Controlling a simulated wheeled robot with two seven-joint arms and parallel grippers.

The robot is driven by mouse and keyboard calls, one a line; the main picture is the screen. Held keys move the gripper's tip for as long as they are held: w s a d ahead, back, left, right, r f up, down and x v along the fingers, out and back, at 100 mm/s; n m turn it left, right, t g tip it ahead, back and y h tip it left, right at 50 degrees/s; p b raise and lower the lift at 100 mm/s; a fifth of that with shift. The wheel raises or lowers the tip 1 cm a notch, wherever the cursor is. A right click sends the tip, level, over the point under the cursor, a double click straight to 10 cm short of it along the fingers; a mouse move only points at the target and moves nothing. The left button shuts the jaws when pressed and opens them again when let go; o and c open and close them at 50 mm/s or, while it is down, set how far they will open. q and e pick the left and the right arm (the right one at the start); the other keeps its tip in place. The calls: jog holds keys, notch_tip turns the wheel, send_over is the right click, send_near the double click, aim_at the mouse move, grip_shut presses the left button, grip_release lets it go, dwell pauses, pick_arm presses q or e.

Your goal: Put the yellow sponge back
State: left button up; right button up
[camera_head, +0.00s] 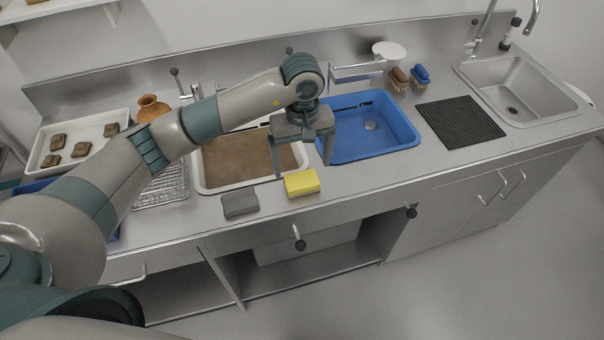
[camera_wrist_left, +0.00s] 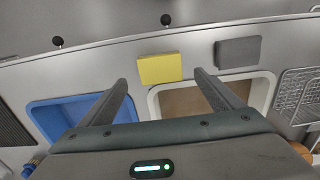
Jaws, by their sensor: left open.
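The yellow sponge (camera_head: 301,182) lies on the steel counter near its front edge, in front of the gap between the brown-bottomed white basin and the blue basin. It also shows in the left wrist view (camera_wrist_left: 160,68), beyond and between my fingertips. My left gripper (camera_head: 302,170) is open and empty, pointing down behind and above the sponge, with its fingers apart. In the left wrist view the gripper (camera_wrist_left: 160,80) does not touch the sponge as far as I can see. My right gripper is not in view.
A grey sponge (camera_head: 240,204) lies left of the yellow one. Behind are a white basin (camera_head: 203,184) with brown contents and a blue basin (camera_head: 372,156). Two brushes (camera_head: 409,77), a black ribbed mat (camera_head: 461,122) and a sink (camera_head: 515,88) are at the right. A sherd tray (camera_head: 92,134) stands left.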

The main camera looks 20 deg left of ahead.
aim_at(302, 180)
pick_arm(q)
notch_tip(302, 180, up, 7)
jog(key=b, duration=0.2)
jog(key=shift+f, duration=0.2)
dwell(0.4)
